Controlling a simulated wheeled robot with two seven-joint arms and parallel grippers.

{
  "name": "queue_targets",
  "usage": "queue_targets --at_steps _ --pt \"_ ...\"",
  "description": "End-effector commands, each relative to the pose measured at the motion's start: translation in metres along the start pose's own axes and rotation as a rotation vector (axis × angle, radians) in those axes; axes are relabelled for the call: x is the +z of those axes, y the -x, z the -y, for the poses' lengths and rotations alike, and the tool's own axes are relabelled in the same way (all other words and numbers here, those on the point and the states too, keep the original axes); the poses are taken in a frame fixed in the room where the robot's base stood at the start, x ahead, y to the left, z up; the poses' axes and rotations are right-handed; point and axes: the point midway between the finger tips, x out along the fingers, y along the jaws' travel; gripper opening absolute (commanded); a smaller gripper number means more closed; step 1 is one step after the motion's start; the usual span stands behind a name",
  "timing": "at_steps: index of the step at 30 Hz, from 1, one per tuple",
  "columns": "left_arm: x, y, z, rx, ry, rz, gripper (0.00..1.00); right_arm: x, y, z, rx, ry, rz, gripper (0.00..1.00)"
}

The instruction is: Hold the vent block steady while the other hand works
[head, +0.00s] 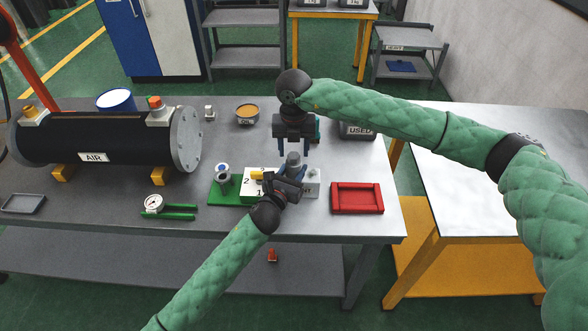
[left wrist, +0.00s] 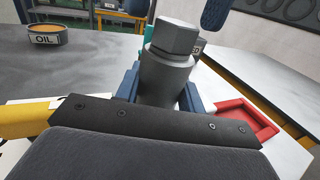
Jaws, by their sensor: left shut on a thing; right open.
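In the left wrist view a dark blue finger end shows at the top right.
A white numbered block (head: 252,188) and a green base (head: 222,190) are left of my left gripper. A red tray (head: 357,198) lies to the right. Behind are an oil bowl (head: 246,113) and a USED bin (head: 357,131). A black air tank (head: 110,140) fills the left.

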Motion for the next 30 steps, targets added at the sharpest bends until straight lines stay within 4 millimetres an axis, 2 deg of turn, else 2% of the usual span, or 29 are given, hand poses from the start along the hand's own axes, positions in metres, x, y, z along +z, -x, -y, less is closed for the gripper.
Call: queue_targets --at_steps 7,18,24,27,30 --pt "0.0 0.0 0.0 0.0 0.0 -0.001 0.0 0.0 -0.017 0.0 0.0 -0.001 0.0 0.51" --pt "-0.001 0.0 0.0 0.0 0.0 -0.001 0.0 0.0 -0.021 0.0 0.0 0.0 0.0 0.51" --pt "-0.001 0.0 0.0 0.0 0.0 -0.001 0.0 0.0 -0.021 0.0 0.0 0.0 0.0 0.12" --pt "-0.001 0.0 0.0 0.0 0.0 -0.001 0.0 0.0 -0.021 0.0 0.0 0.013 0.0 0.09" --pt "-0.001 0.0 0.0 0.0 0.0 -0.001 0.0 0.001 -0.021 0.0 -0.001 0.104 0.0 0.09"
